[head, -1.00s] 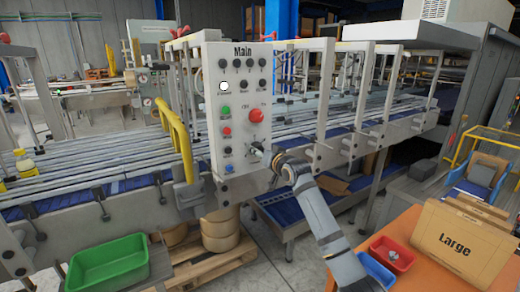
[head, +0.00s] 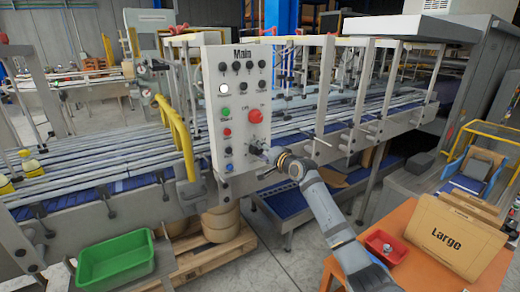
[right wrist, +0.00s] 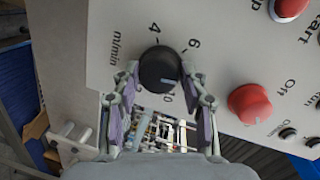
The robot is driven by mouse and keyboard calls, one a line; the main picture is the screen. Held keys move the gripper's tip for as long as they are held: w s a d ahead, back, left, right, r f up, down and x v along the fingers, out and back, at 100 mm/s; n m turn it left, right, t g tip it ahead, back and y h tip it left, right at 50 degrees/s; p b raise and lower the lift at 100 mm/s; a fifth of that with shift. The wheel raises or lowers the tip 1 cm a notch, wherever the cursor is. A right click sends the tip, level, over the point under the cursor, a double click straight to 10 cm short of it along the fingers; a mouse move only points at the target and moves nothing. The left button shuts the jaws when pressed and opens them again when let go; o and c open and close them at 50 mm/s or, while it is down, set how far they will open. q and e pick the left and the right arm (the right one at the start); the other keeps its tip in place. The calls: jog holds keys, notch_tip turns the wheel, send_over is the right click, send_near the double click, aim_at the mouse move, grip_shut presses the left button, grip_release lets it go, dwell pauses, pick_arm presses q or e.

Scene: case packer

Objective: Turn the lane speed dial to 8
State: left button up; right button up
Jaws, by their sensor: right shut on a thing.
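The lane speed dial is a round black knob (right wrist: 160,68) on the pale panel, seen in the right wrist view. In the head view my right gripper (head: 264,153) is at the lower right of the Main panel (head: 213,120) and largely covers the dial. My left gripper is not in view.
A red emergency-type button (head: 256,116) sits above the dial; a red button (right wrist: 249,104) is close beside it in the wrist view. A yellow rail (head: 182,140) stands left of the panel. A green bin (head: 115,262) and an orange table (head: 405,270) are in front.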

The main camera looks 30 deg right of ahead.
jog(key=shift+r+m, duration=0.1)
jog(key=shift+m, duration=0.5)
jog(key=o, duration=1.2)
jog(key=shift+c, duration=0.2)
